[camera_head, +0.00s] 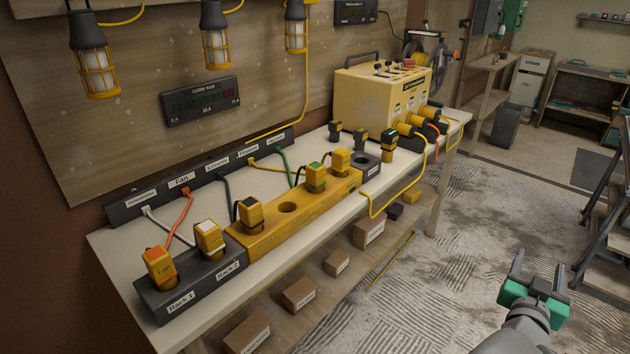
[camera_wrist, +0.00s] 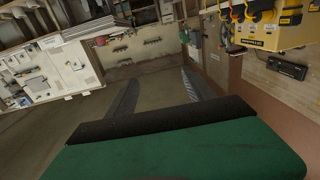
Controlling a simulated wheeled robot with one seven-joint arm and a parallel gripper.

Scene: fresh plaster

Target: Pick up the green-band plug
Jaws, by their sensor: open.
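A yellow plug with a green band (camera_head: 315,178) stands upright in the long yellow rack on the bench, with a green cord behind it. A yellow plug (camera_head: 340,162) stands just to its right. An empty round socket (camera_head: 288,208) is to its left. A separate dark-topped plug (camera_head: 389,146) with a greenish mark stands on the bench near the yellow box. My gripper (camera_head: 538,268) is open and empty at the lower right, over the floor and well away from the bench. In the wrist view its fingers (camera_wrist: 160,82) are spread with nothing between them.
The bench (camera_head: 120,250) also carries an orange-banded Fan plug (camera_head: 160,268), a white-banded plug (camera_head: 209,238), a black-banded plug (camera_head: 249,214) and a large yellow box (camera_head: 370,100). Cords run to a labelled strip (camera_head: 200,178). Boxes lie below. Open floor (camera_head: 430,270) separates my gripper from the bench.

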